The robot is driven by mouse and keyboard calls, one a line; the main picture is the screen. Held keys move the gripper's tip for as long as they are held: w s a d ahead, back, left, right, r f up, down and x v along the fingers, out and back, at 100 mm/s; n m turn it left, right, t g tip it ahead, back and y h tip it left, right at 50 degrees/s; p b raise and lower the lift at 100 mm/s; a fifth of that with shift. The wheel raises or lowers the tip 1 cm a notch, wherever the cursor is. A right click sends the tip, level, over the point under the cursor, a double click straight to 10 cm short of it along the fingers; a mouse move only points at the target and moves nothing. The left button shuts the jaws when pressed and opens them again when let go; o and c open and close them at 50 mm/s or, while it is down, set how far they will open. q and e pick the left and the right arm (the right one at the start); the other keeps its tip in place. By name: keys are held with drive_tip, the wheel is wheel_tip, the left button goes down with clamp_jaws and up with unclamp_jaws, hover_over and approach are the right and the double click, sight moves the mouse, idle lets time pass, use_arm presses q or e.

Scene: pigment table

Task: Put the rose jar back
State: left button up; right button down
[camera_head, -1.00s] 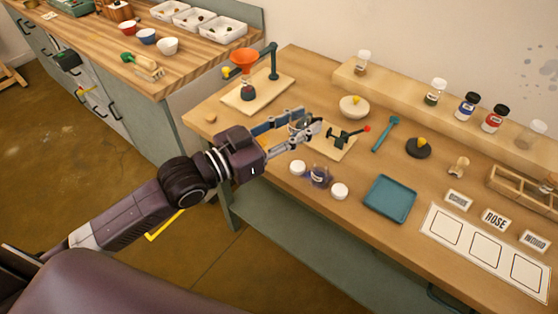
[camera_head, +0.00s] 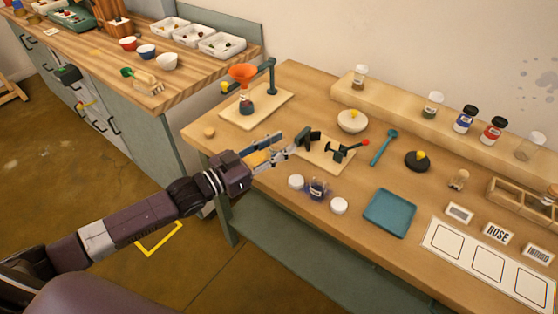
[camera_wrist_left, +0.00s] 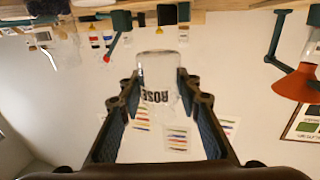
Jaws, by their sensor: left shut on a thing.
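The rose jar (camera_wrist_left: 160,75) shows in the left wrist view as a clear glass jar with a white label reading ROSE upside down. It sits between the two finger pads of my left gripper, which are shut on it. In the head view my left gripper (camera_head: 286,150) is above the left part of the wooden table, left of the green clamp. The jar is hard to make out there. A ROSE name card (camera_head: 497,233) stands at the table's right. My right gripper is not in view.
The clamp (camera_head: 341,151), an orange funnel (camera_head: 243,72), a bowl (camera_head: 352,121) and a teal tray (camera_head: 389,212) stand on the table.

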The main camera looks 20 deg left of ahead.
sight(279, 172)
use_arm(q)
drive_tip(key=shift+f, duration=3.05)
drive_tip(key=shift+f, duration=0.2)
drive_tip(key=o, duration=1.2)
drive_tip(key=shift+r, duration=0.1)
